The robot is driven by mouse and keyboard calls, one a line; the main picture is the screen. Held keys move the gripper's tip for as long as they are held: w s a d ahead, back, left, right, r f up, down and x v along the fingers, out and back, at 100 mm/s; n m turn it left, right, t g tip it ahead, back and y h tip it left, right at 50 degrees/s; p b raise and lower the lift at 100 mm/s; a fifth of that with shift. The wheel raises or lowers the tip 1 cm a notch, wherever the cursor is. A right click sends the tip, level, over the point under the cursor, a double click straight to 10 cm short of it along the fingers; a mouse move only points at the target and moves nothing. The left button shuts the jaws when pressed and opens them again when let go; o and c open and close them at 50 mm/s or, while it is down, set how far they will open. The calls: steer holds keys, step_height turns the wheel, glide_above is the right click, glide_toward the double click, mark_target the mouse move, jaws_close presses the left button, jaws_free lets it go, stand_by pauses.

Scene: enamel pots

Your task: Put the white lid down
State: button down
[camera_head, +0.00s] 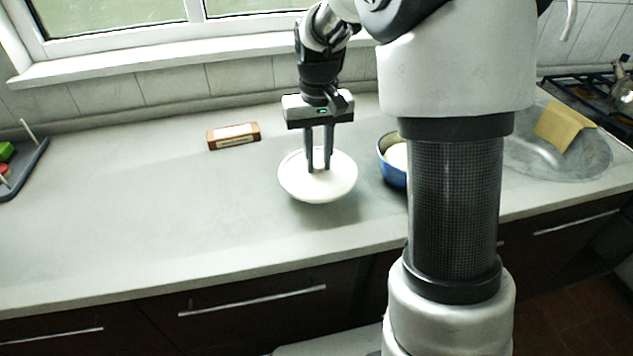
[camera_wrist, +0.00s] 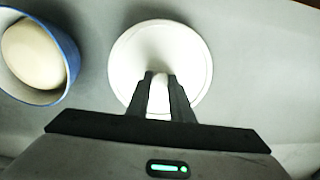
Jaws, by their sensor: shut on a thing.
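The white lid (camera_head: 320,187) is round and shows over the grey counter, left of my column in the head view. It also shows in the wrist view (camera_wrist: 190,55), in front of my fingers. My gripper (camera_head: 319,168) points down and is shut on the lid's knob at its middle. The same gripper is in the wrist view (camera_wrist: 160,95). A shadow lies on the counter beside the lid; whether the lid touches the counter I cannot tell. The fingers hide part of the knob.
A blue pot (camera_head: 388,172) with something pale inside stands right of the lid, partly hidden by my column; it also shows in the wrist view (camera_wrist: 70,55). A brown box (camera_head: 233,137) lies at the back. The counter (camera_head: 150,220) is clear on the left. A sink (camera_head: 560,165) is at right.

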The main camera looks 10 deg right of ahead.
mark_target(318, 177)
steer(key=shift+f+b, duration=0.55)
steer(key=shift+f, duration=2.1)
steer(key=shift+f, duration=0.15)
steer(key=c, duration=1.6)
jaws_free()
steer(key=shift+o, duration=0.2)
